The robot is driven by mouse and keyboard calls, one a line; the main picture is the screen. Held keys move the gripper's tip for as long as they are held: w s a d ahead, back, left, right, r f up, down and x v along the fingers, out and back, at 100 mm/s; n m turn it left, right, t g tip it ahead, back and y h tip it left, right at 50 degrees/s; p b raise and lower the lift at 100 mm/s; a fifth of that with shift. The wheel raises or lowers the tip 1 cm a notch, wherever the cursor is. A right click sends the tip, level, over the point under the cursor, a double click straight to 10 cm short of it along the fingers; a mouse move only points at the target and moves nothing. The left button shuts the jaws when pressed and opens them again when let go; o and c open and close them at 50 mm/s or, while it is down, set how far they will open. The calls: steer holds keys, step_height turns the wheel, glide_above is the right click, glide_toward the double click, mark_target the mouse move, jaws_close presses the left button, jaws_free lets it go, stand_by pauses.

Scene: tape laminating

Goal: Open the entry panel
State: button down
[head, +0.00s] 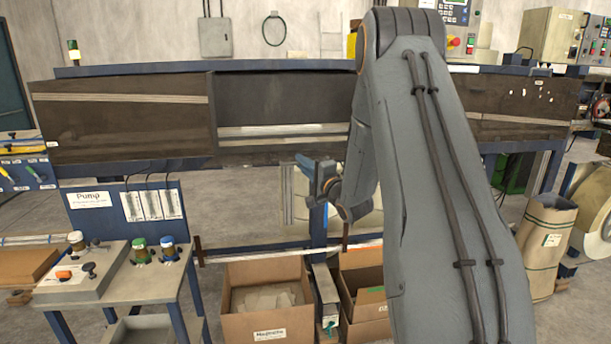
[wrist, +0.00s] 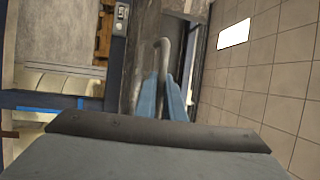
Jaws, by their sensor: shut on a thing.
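A long machine carries dark front panels: a left one (head: 130,125), a middle one (head: 275,95) and a right one (head: 525,100). I cannot tell by a label which is the entry panel. My gripper (head: 304,166) is at the lower edge of the middle panel, partly hidden by my wrist. In the wrist view its two blue fingers (wrist: 163,92) are closed on a grey bent handle (wrist: 163,50), whose curved end shows beyond them. A dark panel surface (wrist: 203,55) lies beside the handle.
A pump table (head: 110,280) with knobs stands at the lower left. Cardboard boxes (head: 236,322) sit on the floor below the machine. A paper sack (head: 545,250) stands at the right. My arm hides part of the middle and right panels.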

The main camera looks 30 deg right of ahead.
steer(key=r, duration=0.1)
steer(key=w+r+p, duration=0.1)
steer(key=r, duration=0.3)
steer(key=shift+w+d+r, duration=0.15)
steer(key=shift+w+d, duration=0.05)
steer(key=shift+d, duration=0.1)
steer(key=c, duration=1.8)
jaws_free()
steer(key=shift+s, duration=0.1)
steer(key=shift+c, duration=0.2)
steer(key=shift+s, duration=0.1)
